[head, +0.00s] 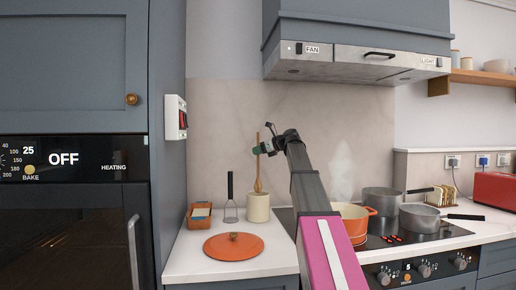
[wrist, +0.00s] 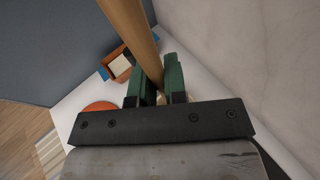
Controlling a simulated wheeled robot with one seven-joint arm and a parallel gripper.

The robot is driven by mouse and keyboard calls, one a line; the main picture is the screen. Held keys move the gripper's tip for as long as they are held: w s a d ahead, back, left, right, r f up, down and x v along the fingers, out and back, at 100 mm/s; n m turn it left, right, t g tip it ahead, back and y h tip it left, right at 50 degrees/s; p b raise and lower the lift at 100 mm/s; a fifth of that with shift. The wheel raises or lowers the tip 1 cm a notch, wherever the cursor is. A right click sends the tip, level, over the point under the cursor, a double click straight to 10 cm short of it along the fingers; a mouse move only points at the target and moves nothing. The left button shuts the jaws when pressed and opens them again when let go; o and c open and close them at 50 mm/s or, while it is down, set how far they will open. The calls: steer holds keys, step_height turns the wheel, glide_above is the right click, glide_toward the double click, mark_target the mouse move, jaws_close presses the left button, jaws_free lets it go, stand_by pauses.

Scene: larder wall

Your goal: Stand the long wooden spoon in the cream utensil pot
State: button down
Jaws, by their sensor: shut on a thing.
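The long wooden spoon (head: 258,168) is upright in the head view, with its wide end down. My gripper (head: 264,148) is shut on its handle, well above the wide end. In the wrist view the handle (wrist: 134,35) passes between the green fingers of my gripper (wrist: 160,88). The cream utensil pot (head: 258,208) stands on the counter directly below the spoon. The spoon's wide end shows at the pot's rim; I cannot tell whether its tip is just inside. In the wrist view the pot is mostly hidden behind my gripper.
An orange lid (head: 233,246) lies in front. An orange pan (head: 352,220) and grey pans (head: 422,217) stand on the hob to the right. The hood (head: 350,62) overhangs the hob.

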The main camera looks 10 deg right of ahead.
steer(key=shift+f, duration=3.6)
steer(key=c, duration=1.1)
jaws_free()
steer(key=v, duration=1)
steer(key=shift+s+d+r, duration=0.2)
steer(key=shift+d, duration=0.15)
steer(key=shift+s, duration=0.1)
